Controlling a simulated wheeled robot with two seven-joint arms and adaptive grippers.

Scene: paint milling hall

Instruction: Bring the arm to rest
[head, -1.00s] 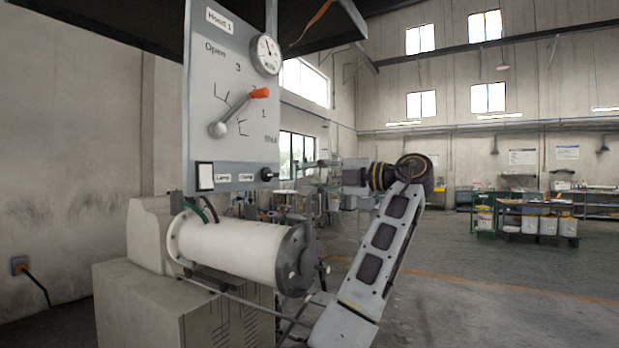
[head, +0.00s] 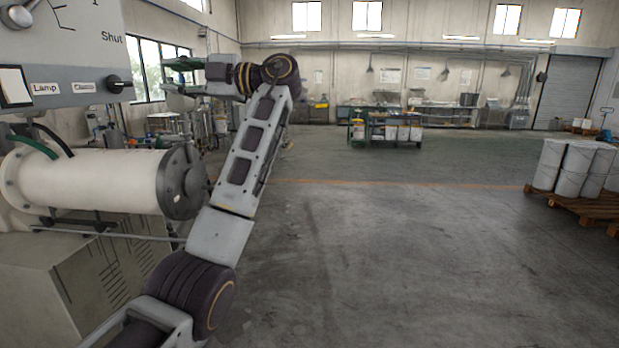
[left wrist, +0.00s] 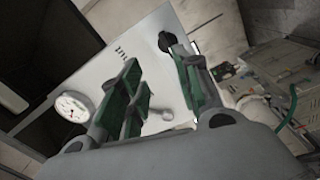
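My left arm rises from the bottom of the head view. Its gripper (head: 172,76) is in the air just right of the grey control panel (head: 62,72), and looks apart from it. In the left wrist view the green-padded fingers (left wrist: 158,60) are spread with nothing gripped between them. Beyond them that view shows the panel's face (left wrist: 95,78), a round gauge (left wrist: 72,107), a black knob (left wrist: 167,40) and a grey lever hub (left wrist: 168,115). The head view cuts off the panel's upper part. My right gripper is in neither view.
A white cylinder (head: 95,180) on a beige machine base (head: 60,275) stands left, below the panel and close to my arm. The floor (head: 400,260) is open to the right. A pallet (head: 560,203) with white drums (head: 565,168) stands far right; a trolley (head: 385,120) is farther back.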

